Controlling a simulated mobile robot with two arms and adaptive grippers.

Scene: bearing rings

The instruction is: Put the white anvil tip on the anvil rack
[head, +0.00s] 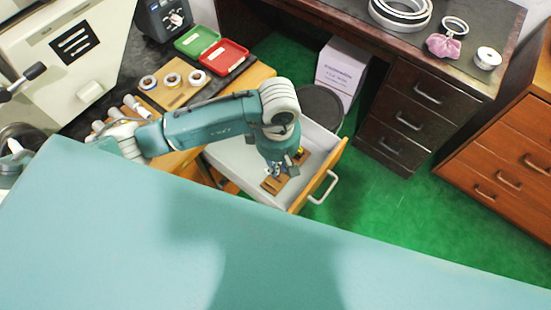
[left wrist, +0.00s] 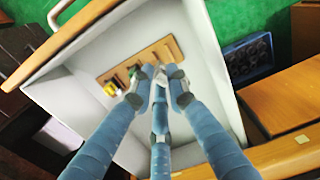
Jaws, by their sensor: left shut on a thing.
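My left gripper (head: 276,170) reaches down into the open drawer (head: 237,172). In the left wrist view its fingers (left wrist: 160,76) are closed together on a small white piece, the white anvil tip (left wrist: 157,88), which they partly hide. The anvil rack (head: 270,185) is a light wooden strip on the drawer floor; it also shows in the left wrist view (left wrist: 170,48). The tip is over or beside the rack's near edge; I cannot tell whether it touches. A yellow tip (left wrist: 110,88) and a green tip (left wrist: 133,70) stand at the rack's other end. My right gripper is out of view.
The drawer's walls and wooden front (head: 322,172) surround the gripper. On the bench above are a wooden board with rings (head: 172,84), a green tray (head: 196,40) and a red tray (head: 225,56). A white box (head: 342,68) stands behind on the green floor.

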